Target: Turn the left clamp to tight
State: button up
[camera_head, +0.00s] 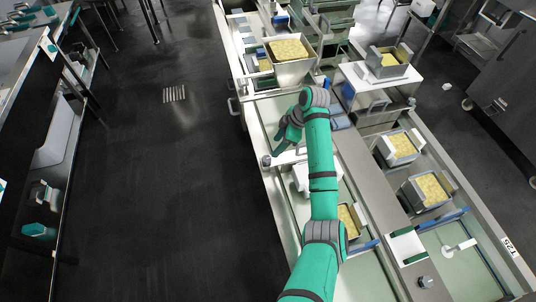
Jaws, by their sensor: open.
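My green and grey arm reaches up the middle of the head view and bends back down at its wrist. My gripper (277,150) is at the left rim of the long press table and points down and left. It is open; its fingers are small and dark here. A round grey knob (266,161), which looks like the left clamp, sits on the table's left rim at the end of a pale bar (287,157). The fingertips are close to the knob; I cannot tell whether they touch it. The knob's turn position is too small to read.
A square mould of yellow curd (289,50) stands at the back. More curd moulds (398,147) stand on the right side. Another grey knob (425,282) is at the front right. A dark shelf unit (60,120) stands far left. The dark floor (180,190) between is clear.

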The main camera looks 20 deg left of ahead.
aim_at(267, 158)
jog(key=x, duration=0.8)
jog(key=shift+s+f, duration=0.1)
jog(key=shift+s, duration=0.15)
jog(key=shift+a+f, duration=0.25)
jog(key=shift+f, duration=0.4)
jog(key=shift+c, duration=0.3)
jog(key=c, duration=1)
